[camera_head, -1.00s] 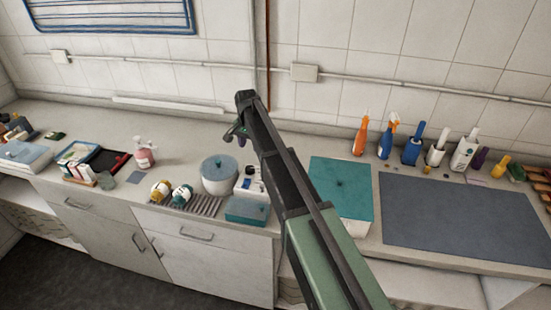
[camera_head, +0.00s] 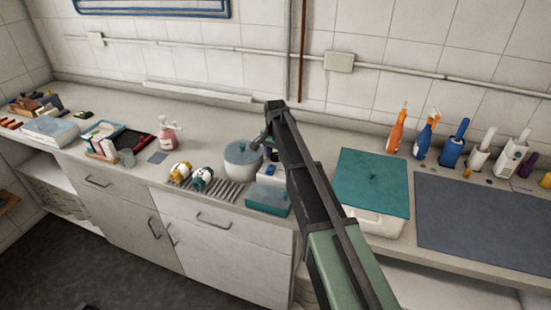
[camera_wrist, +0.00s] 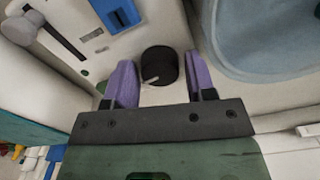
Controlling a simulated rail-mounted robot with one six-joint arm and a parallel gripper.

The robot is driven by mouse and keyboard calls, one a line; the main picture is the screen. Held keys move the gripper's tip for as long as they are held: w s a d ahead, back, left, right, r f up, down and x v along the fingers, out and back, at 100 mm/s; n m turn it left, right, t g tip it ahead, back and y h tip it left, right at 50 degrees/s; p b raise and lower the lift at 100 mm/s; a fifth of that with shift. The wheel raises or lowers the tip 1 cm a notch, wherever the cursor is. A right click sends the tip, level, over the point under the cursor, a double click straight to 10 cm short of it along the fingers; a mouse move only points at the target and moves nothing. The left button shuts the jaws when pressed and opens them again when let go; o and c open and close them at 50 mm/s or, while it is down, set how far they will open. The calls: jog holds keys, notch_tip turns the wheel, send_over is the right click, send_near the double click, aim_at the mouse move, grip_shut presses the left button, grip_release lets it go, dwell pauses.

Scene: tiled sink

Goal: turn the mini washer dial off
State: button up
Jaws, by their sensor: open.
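A round black dial (camera_wrist: 160,66) with a pale pointer mark stands on a cream-white surface in the wrist view. My gripper (camera_wrist: 158,60) is open, with one purple finger on each side of the dial. I cannot tell whether either finger touches it. A tub with a blue translucent lid (camera_wrist: 275,35) lies to the right of the dial. In the head view a round white tub with a blue-grey lid (camera_head: 243,157) stands on the counter, with a small white panel (camera_head: 270,172) beside it. My arm comes down there, and the dial cannot be made out.
A blue block (camera_wrist: 115,14) and a grey knobbed piece (camera_wrist: 22,27) lie up and left of the dial. A teal-lidded box (camera_head: 268,199) stands in front of the tub. A large teal-lidded container (camera_head: 372,182) is to the right, with two bottles on a rack (camera_head: 207,188) to the left.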

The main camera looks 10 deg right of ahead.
jog(key=c, duration=0.6)
jog(key=shift+c, duration=0.2)
jog(key=shift+n, duration=0.4)
jog(key=n, duration=0.3)
jog(key=shift+n, duration=0.3)
jog(key=n, duration=0.3)
jog(key=shift+n, duration=0.3)
jog(key=n, duration=0.4)
jog(key=shift+n, duration=2)
